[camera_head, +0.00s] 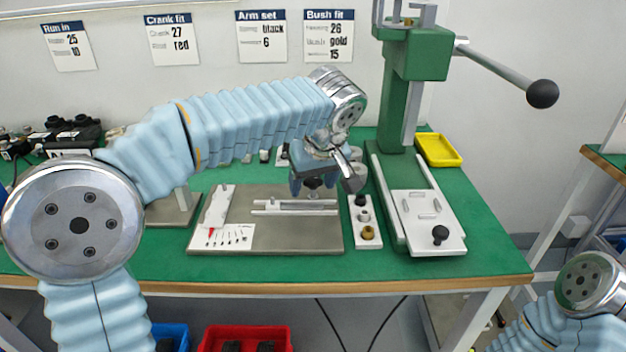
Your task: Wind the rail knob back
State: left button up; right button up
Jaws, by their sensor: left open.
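A grey fixture plate (270,240) on the green bench carries a metal rail (280,208). A small dark knob (313,184) stands over the rail. My left gripper (314,190) points down over this knob and is open, its blue-grey fingers on either side of it. The fingers hide part of the knob, and I cannot tell whether they touch it. Another black knob (440,234) sits on the white slide of the green press, apart from the gripper. My right gripper is out of view; only part of that arm shows at the lower right.
The green press (398,110) stands right of the plate, its long lever (500,65) reaching right. A white strip (364,238) with small bushes lies between them. A yellow tray (438,150) sits behind. Red (205,340) and blue bins are below the bench. The front right bench is clear.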

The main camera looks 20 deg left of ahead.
pick_arm(q)
jog(key=c, duration=1.1)
jog(key=shift+o, duration=0.2)
jog(key=shift+m, duration=0.4)
jog(key=m+h, duration=0.1)
jog(key=m, duration=0.2)
jog(key=shift+m+t+h, duration=0.3)
jog(key=shift+m+h, duration=0.1)
jog(key=m+h, duration=0.2)
jog(key=m, duration=0.3)
jog(key=m+h, duration=0.1)
jog(key=m, duration=0.2)
jog(key=m+g+h, duration=0.1)
jog(key=m, duration=0.1)
jog(key=shift+m, duration=0.4)
jog(key=shift+m+g+h, duration=0.4)
jog(key=shift+m, duration=1.8)
